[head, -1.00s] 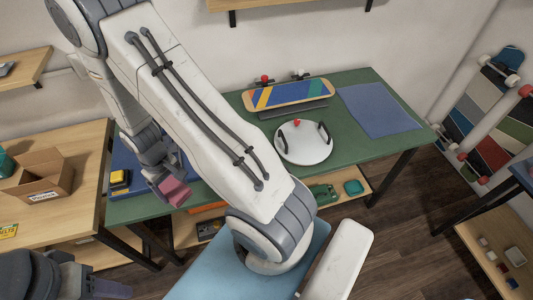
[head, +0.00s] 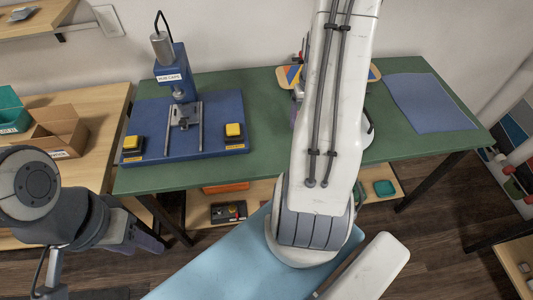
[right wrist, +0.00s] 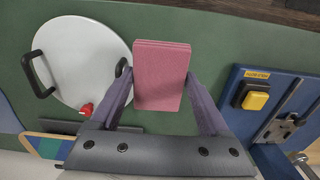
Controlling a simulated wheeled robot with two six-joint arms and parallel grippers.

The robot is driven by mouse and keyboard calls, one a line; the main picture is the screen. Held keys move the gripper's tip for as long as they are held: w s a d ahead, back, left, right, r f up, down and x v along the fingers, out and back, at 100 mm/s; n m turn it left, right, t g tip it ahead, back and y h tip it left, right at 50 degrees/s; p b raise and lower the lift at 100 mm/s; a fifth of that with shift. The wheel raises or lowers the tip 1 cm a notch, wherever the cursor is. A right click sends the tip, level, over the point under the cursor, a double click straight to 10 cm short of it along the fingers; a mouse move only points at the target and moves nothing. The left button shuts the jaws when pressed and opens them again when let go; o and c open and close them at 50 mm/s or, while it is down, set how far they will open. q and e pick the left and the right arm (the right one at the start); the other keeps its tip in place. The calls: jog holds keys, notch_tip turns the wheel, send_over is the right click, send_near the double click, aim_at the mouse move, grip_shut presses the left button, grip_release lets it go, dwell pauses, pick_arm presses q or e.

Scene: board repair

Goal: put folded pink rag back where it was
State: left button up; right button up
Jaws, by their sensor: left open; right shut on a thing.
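The folded pink rag (right wrist: 161,75) is a flat pink block in the right wrist view. My right gripper (right wrist: 161,102) is shut on it, with a purple finger at each side. Behind it is the green table top (right wrist: 205,38), between the round white lid-like disc (right wrist: 83,62) and the blue press base (right wrist: 300,98). I cannot tell how high the rag is above the table. My left gripper (head: 147,241) is open and empty at the lower left, in front of the table.
The blue press (head: 183,75) with yellow buttons stands on the left of the green table (head: 270,120). A blue mat (head: 430,102) lies at the right. A cardboard box (head: 62,130) is on the wooden table.

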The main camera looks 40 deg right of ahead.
jog(key=p, duration=0.1)
send_over(267, 150)
notch_tip(267, 150, down, 7)
jog(key=shift+s+r, duration=0.1)
jog(key=shift+f, duration=2.05)
jog(key=shift+f, duration=0.1)
jog(key=shift+f, duration=0.15)
jog(key=o, duration=1.4)
jog(key=shift+o, duration=0.2)
jog(key=shift+r, duration=0.2)
